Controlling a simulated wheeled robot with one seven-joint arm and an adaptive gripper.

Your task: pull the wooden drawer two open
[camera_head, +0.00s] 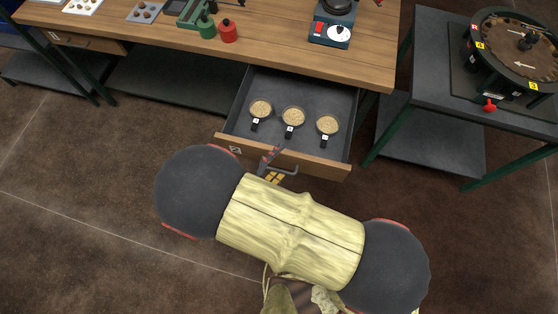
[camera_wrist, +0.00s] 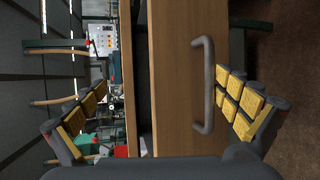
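The wooden drawer two (camera_head: 322,164) stands pulled out from under the workbench, with its dark tray showing. Its grey bar handle (camera_head: 288,171) is on the front panel and is partly hidden by my gripper (camera_head: 272,166). In the wrist view the handle (camera_wrist: 207,86) crosses upright in front of the wooden front panel (camera_wrist: 175,90). My gripper (camera_wrist: 160,88) is open there, its yellow-padded fingers spread wide. The handle lies between them, closer to the right finger, and neither finger visibly grips it.
Three small pans of grain, the middle one (camera_head: 293,117), sit in the drawer. A dark side table (camera_head: 425,95) with a round device stands right. Another drawer (camera_head: 85,41) is left.

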